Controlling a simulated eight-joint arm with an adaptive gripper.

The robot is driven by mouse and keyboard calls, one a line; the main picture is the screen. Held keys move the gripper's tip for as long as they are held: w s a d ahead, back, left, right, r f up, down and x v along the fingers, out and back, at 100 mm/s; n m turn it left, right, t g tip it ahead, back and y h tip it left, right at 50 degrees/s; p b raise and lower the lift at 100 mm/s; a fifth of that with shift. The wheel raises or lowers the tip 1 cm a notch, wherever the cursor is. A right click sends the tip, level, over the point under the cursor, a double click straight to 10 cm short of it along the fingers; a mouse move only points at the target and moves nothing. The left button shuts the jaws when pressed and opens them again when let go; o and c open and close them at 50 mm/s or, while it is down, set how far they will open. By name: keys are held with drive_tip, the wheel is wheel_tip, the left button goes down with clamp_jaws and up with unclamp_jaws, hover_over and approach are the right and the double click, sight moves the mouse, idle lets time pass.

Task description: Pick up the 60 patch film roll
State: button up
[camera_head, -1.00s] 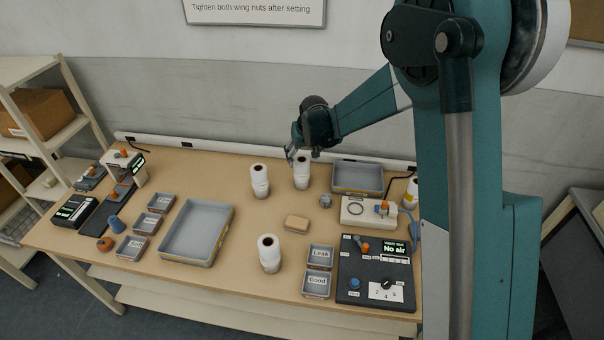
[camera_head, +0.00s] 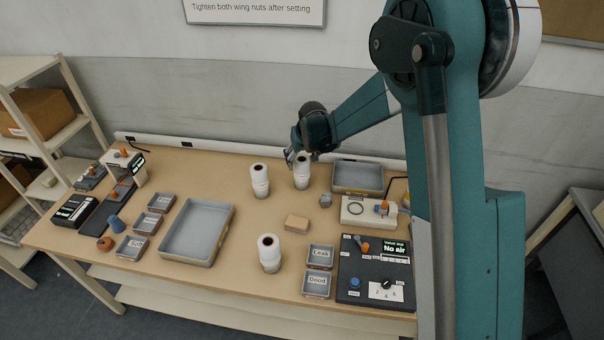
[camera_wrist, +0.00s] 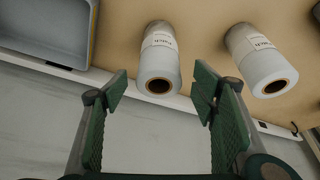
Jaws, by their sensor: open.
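Three white film rolls stand upright on the table: one at the back left (camera_head: 260,182), one at the back right (camera_head: 302,175) and one at the front (camera_head: 270,256). Their label numbers are too small to read, so I cannot tell which is the 60 patch roll. My gripper (camera_head: 291,156) is beside the top of the back right roll, on its wall side. In the wrist view my gripper (camera_wrist: 160,92) is open and empty. The back right roll (camera_wrist: 158,65) lies ahead between the fingers, apart from them. The back left roll (camera_wrist: 262,68) is to the right.
A grey tray (camera_head: 336,190) stands right of the back rolls, near the white device (camera_head: 368,212). A tan block (camera_head: 296,223), Leak (camera_head: 320,256) and Good (camera_head: 316,285) bins are in front. A large grey tray (camera_head: 166,255) is left. The wall is close behind.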

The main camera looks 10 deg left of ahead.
drive_tip(key=shift+x, duration=2.55)
drive_tip(key=shift+s+d+f, duration=0.1)
drive_tip(key=shift+s+d, duration=0.05)
drive_tip(key=shift+d, duration=0.05)
drive_tip(key=c, duration=1.2)
drive_tip(key=shift+r, duration=5.05)
